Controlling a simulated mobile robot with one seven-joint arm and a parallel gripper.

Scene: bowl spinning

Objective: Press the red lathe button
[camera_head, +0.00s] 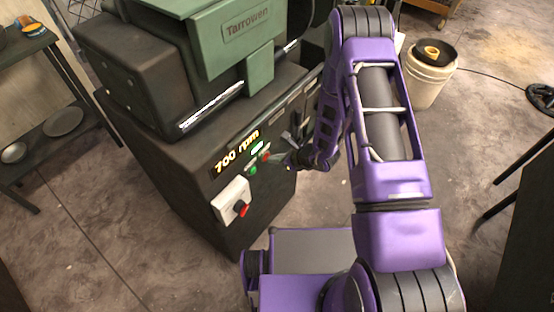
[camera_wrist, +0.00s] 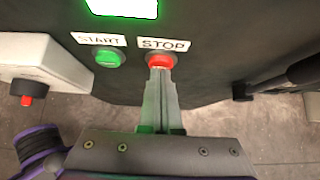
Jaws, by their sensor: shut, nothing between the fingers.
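The lathe (camera_head: 180,150) is a dark cabinet with a green top housing, on the left in the head view. Its red button (camera_wrist: 160,61) sits under a STOP label in the wrist view. The button also shows small on the front panel in the head view (camera_head: 265,156). My gripper (camera_wrist: 160,72) is shut and empty, its fingertips over the lower edge of the red button. I cannot tell whether they touch it. The green START button (camera_wrist: 110,58) is just left of the red one. A lit green display (camera_wrist: 122,7) is above both.
A white box with a red-tipped black knob (camera_wrist: 40,65) is left of the buttons. A dark lever (camera_wrist: 290,78) sticks out on the right. A white bucket (camera_head: 428,82) stands at the back right. Shelves with dishes (camera_head: 45,125) are at the far left.

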